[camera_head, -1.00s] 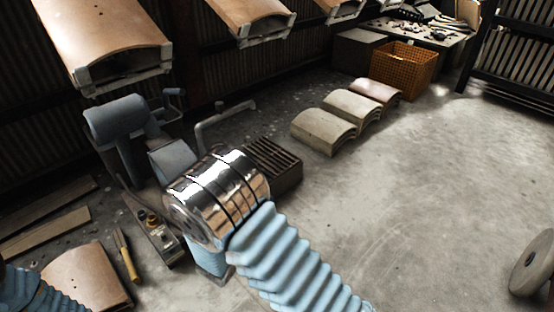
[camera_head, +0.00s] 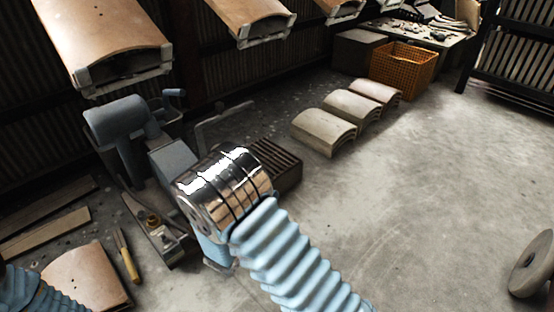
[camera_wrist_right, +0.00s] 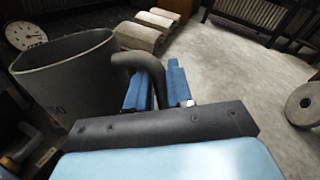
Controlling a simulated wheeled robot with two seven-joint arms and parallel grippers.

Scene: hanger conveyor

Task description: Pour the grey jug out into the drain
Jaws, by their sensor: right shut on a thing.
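The grey jug (camera_wrist_right: 70,85) fills the left of the right wrist view, with its open rim showing and printed digits on its side. My right gripper (camera_wrist_right: 155,85) is shut on the jug's curved handle. I cannot tell what is inside the jug, or its exact tilt. In the head view my chrome wrist hides the jug. A dark slatted grate (camera_head: 278,165), seemingly the drain, lies just beyond and right of that wrist, partly covered by it. Only the ribbed sleeve of my left arm shows at the bottom left; its gripper is out of frame.
A grey machine (camera_head: 125,120) stands left of my right wrist. Curved tiles (camera_head: 325,130) lie behind the grate, near an orange basket (camera_head: 403,68). Open floor stretches right, to a round stone (camera_head: 532,263).

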